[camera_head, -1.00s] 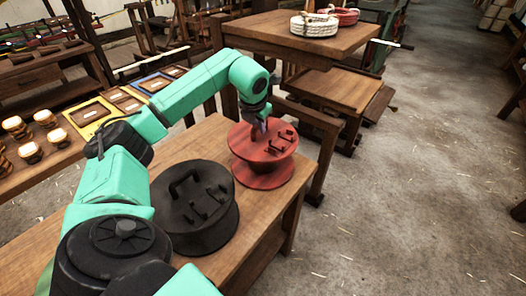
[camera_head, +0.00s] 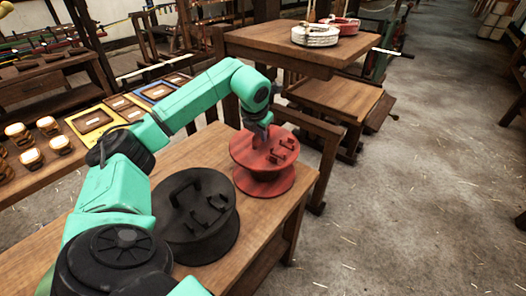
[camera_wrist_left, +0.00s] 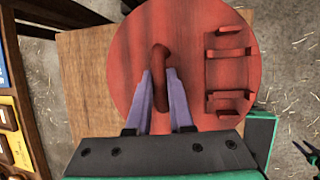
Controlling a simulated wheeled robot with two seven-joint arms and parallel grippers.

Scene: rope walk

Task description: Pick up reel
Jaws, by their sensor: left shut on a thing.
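A red reel (camera_head: 264,178) with two round flanges stands upright at the far right end of the wooden table (camera_head: 205,152). Its top carries a raised handle and some small brackets. My left gripper (camera_head: 258,132) reaches down onto the top of the reel. In the left wrist view the two fingers of my left gripper (camera_wrist_left: 159,88) are closed around the handle of the red reel (camera_wrist_left: 195,25). A dark reel (camera_head: 196,215) with similar fittings stands on the same table, nearer to me. My right gripper does not show in the head view.
A lower bench (camera_head: 335,95) stands close behind the red reel. Open floor (camera_head: 420,180) lies to the right.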

